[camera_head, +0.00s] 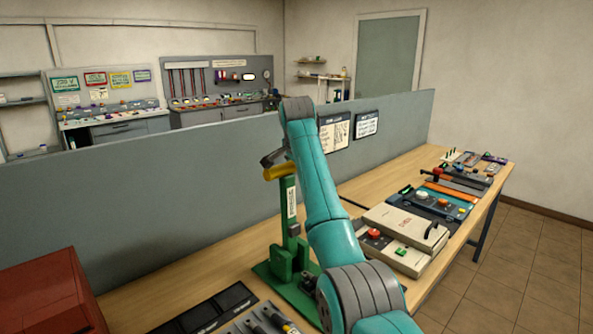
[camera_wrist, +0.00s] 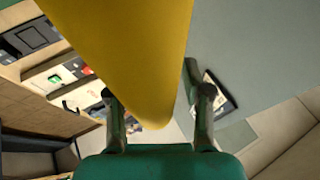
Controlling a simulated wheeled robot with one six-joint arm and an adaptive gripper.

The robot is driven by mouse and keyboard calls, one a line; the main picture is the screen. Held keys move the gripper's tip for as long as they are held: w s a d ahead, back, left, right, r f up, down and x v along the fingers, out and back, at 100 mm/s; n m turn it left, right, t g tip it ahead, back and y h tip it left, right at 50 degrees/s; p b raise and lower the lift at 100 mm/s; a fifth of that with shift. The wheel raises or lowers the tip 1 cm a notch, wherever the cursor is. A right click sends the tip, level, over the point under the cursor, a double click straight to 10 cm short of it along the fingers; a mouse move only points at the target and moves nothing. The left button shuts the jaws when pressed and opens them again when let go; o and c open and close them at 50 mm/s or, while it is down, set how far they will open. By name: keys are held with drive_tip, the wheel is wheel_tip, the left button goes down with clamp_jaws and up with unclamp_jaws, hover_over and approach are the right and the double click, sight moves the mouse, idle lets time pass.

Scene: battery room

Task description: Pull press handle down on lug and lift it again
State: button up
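The press (camera_head: 291,215) is a green upright frame on a green base (camera_head: 285,285), standing on the bench left of my arm. Its yellow press handle (camera_head: 280,172) sticks out near the top of the column and looks roughly level. My gripper (camera_head: 270,158) is at the handle, just above it in the head view. In the wrist view the handle (camera_wrist: 130,50) is large and runs between the two spread fingers of my gripper (camera_wrist: 160,105). The fingers look open, with no clear grip on it. I cannot make out the lug; my arm covers part of the press base.
A grey partition (camera_head: 150,205) runs behind the bench (camera_head: 355,195). A beige case (camera_head: 405,225) and several tool trays lie to the right. A red box (camera_head: 45,300) stands at the left front, with a dark tray (camera_head: 215,310) near it. Bare wood lies left of the press.

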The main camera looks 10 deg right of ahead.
drive_tip(key=v, duration=1.2)
